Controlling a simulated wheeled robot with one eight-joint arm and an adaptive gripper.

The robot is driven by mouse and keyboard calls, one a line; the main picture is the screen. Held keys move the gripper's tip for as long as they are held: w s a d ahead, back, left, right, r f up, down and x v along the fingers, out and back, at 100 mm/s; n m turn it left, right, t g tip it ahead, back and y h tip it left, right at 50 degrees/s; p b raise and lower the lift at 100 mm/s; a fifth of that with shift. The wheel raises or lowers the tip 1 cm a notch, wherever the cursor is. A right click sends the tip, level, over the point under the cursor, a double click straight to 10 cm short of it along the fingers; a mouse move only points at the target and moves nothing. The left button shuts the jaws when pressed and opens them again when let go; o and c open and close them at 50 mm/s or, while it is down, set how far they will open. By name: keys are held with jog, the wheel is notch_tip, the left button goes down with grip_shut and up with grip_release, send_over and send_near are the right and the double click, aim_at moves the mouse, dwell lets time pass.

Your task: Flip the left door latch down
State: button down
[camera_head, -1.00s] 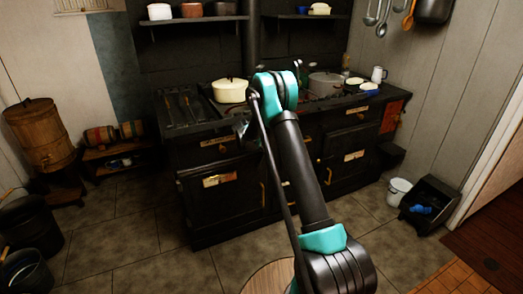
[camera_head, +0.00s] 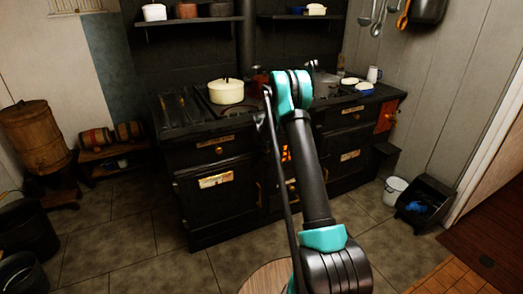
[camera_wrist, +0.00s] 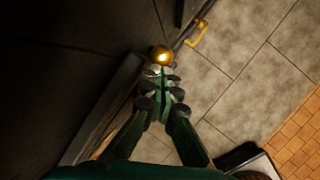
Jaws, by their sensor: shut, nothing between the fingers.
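The black stove (camera_head: 205,160) stands against the back wall in the head view. Its left door (camera_head: 218,205) has a pale label plate and looks closed. A brass piece (camera_head: 259,194) shows at this door's right edge, partly behind my arm; I cannot tell the latch's position. In the wrist view my gripper (camera_wrist: 161,76) is shut and empty. Its fingertips are at or just short of a round brass knob (camera_wrist: 161,55); contact is unclear. A brass bracket-shaped handle (camera_wrist: 199,36) sits beyond, to the upper right. My arm hides the gripper in the head view.
A cream pot (camera_head: 226,91) and other pots stand on the stove top. A white bucket (camera_head: 395,190) and a black coal scuttle (camera_head: 425,200) stand at right. A wooden barrel (camera_head: 36,135) and small shelf are at left.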

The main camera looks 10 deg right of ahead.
jog(key=w+d+f+m+g+y, duration=0.1)
jog(key=w+d+f+y, duration=0.1)
jog(key=d+f+y, duration=0.4)
jog(key=shift+d+f+g, duration=0.15)
jog(key=shift+f+g, duration=0.25)
jog(key=shift+f, duration=0.4)
dwell(0.4)
